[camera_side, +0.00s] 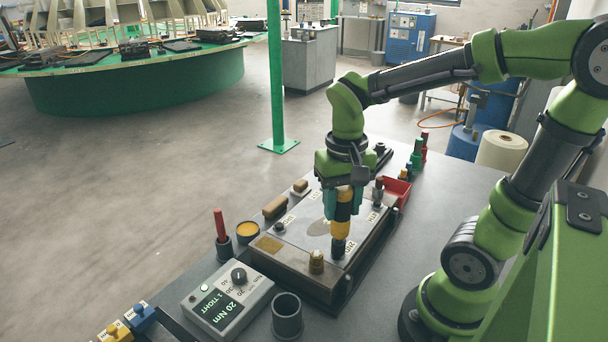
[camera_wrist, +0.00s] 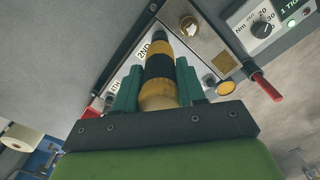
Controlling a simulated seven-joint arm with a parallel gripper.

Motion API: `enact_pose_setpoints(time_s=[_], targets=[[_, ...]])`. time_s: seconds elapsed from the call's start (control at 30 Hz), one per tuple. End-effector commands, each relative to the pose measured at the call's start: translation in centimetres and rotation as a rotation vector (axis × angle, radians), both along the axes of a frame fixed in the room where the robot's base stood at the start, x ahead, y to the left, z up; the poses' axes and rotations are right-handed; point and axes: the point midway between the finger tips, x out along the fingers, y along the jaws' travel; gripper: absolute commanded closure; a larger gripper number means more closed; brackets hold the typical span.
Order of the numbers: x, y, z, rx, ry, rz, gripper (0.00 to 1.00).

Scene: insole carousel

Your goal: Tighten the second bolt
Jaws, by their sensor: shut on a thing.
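My gripper (camera_side: 343,204) is shut on a yellow-and-black driver (camera_side: 342,228), held upright with its dark tip down at the plate's near right corner. In the wrist view the driver (camera_wrist: 159,66) sits between the teal fingers, beside the "2ND" label (camera_wrist: 147,50). The bolt under the tip is hidden, so I cannot tell whether they touch. The metal plate (camera_side: 300,240) sits on a dark block. A brass bolt (camera_side: 317,262) stands at the near corner; it also shows in the wrist view (camera_wrist: 188,25). The controller (camera_side: 228,300) reads "20 Nm" and "1 TIGHT".
A grey cup (camera_side: 287,317) stands beside the controller. A red-handled tool (camera_side: 219,226) stands in a holder, near an orange-filled cup (camera_side: 247,230). A red tray (camera_side: 397,192) and coloured-handled tools (camera_side: 417,150) are behind. The bench (camera_side: 440,200) is clear right of the block.

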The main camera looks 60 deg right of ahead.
Motion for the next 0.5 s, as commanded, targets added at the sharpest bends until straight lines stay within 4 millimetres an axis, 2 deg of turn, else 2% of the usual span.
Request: enact_pose_setpoints(time_s=[0.5], targets=[[0.02,0.01,-0.59,0.0,0.0,-0.001,0.97]])
